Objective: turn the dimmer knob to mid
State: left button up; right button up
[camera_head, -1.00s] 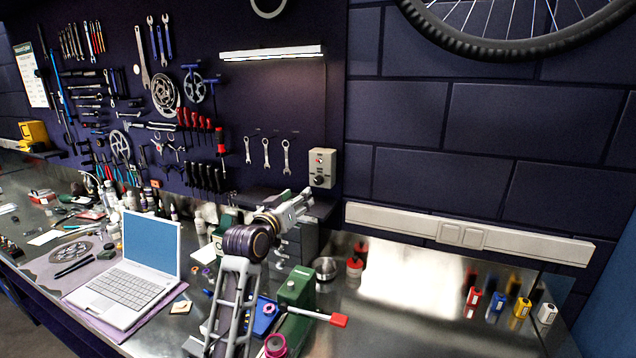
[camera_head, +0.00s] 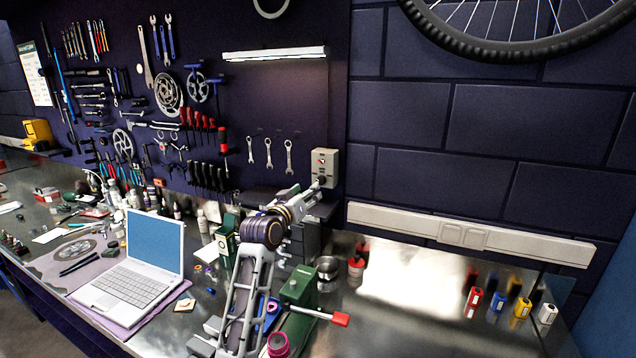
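The dimmer box (camera_head: 324,163) is a small pale grey box on the dark wall panel, right of the hanging wrenches. It has a red mark near its top and a dark knob (camera_head: 321,180) low on its front. My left arm rises from the bottom of the view. My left gripper (camera_head: 317,187) points up and right, with its tips at the knob, partly covering it. Contact, the finger opening and the knob's angle are too small to tell. My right gripper is not in view.
A green vise-like tool (camera_head: 297,290) with a red-tipped handle stands on the bench just right of my arm. An open laptop (camera_head: 140,270) lies to the left. A lit lamp bar (camera_head: 275,53) is above. A white trunking strip (camera_head: 400,220) runs right of the box.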

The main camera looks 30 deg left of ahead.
aim_at(319, 181)
pick_arm(q)
jog(key=shift+w+a+p, duration=0.15)
jog(key=shift+w+p, duration=0.35)
jog(key=shift+w, duration=1.8)
jog(key=shift+w+a+p, duration=0.1)
jog(key=shift+w+p, duration=0.4)
jog(key=shift+w, duration=1.8)
jog(key=c, duration=1)
